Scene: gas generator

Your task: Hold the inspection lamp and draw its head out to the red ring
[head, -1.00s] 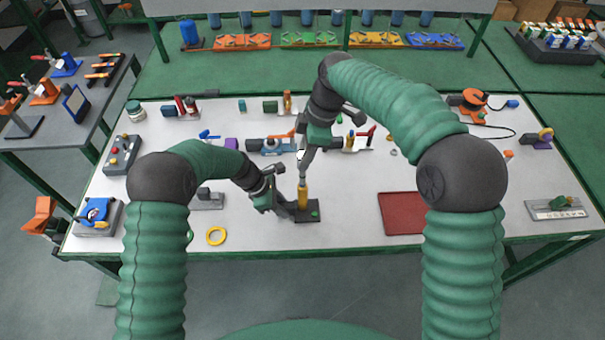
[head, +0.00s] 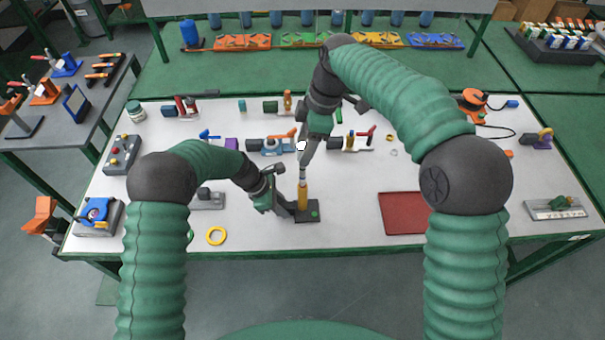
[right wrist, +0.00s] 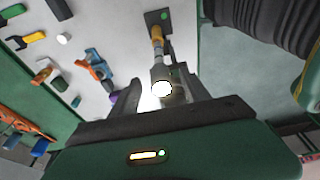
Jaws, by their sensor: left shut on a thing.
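The inspection lamp (head: 302,194) stands upright with an orange-yellow body and a thin grey stem above it. Its round white lens (head: 301,146) is at the top. My left gripper (head: 283,203) is shut on the lamp's lower part, from the left. My right gripper (head: 305,160) is around the lamp's head from above. In the right wrist view, the glowing lens (right wrist: 162,89) lies between the open fingers of this gripper (right wrist: 160,88), with bright gaps beside it. The orange-yellow body (right wrist: 157,33) shows beyond. I cannot make out a red ring.
A dark base plate (head: 308,216) with a green dot lies at the lamp's foot. Several tools stand behind the lamp. The white table (head: 350,225) is clear just right of the lamp.

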